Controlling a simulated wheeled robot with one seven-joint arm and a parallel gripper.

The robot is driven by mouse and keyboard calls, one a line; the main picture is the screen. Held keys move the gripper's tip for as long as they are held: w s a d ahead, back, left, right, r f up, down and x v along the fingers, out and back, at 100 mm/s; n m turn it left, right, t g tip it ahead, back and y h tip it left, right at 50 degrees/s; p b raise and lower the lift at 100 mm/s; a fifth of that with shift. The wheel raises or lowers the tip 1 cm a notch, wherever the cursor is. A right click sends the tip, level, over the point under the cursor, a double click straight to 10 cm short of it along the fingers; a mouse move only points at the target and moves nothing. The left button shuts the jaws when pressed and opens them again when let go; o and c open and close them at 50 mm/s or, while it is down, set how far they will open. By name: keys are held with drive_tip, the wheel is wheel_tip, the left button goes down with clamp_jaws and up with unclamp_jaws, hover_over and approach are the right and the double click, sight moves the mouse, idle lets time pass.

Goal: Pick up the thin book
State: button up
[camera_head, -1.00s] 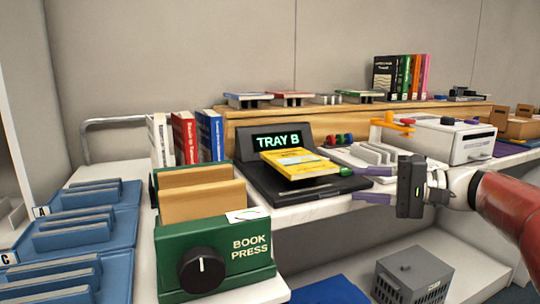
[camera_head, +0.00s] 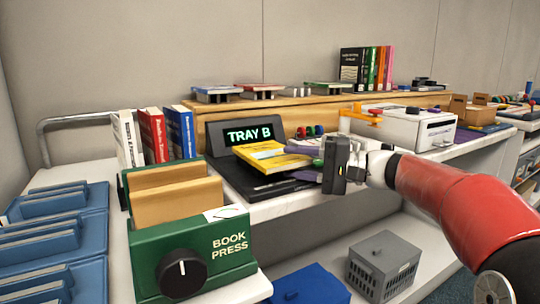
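A thin yellow book (camera_head: 262,153) lies flat on the black Tray B scale (camera_head: 240,185), whose lit screen (camera_head: 250,133) reads "TRAY B". The book's right end sticks out toward my gripper (camera_head: 296,162). My gripper has come in from the right, with its dark body at the tray's right side. Its two purple fingers point left and are spread apart, one behind and one in front of the book's right end. I cannot tell whether either finger touches the book. The gripper hides the tray's right part.
A green book press (camera_head: 228,244) stands at front left, with red, white and blue books (camera_head: 181,132) upright behind it. Blue racks (camera_head: 55,220) are at far left. A white printer-like box (camera_head: 420,125) with an orange piece stands right of the gripper. A grey crate (camera_head: 385,262) sits below.

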clamp_jaws()
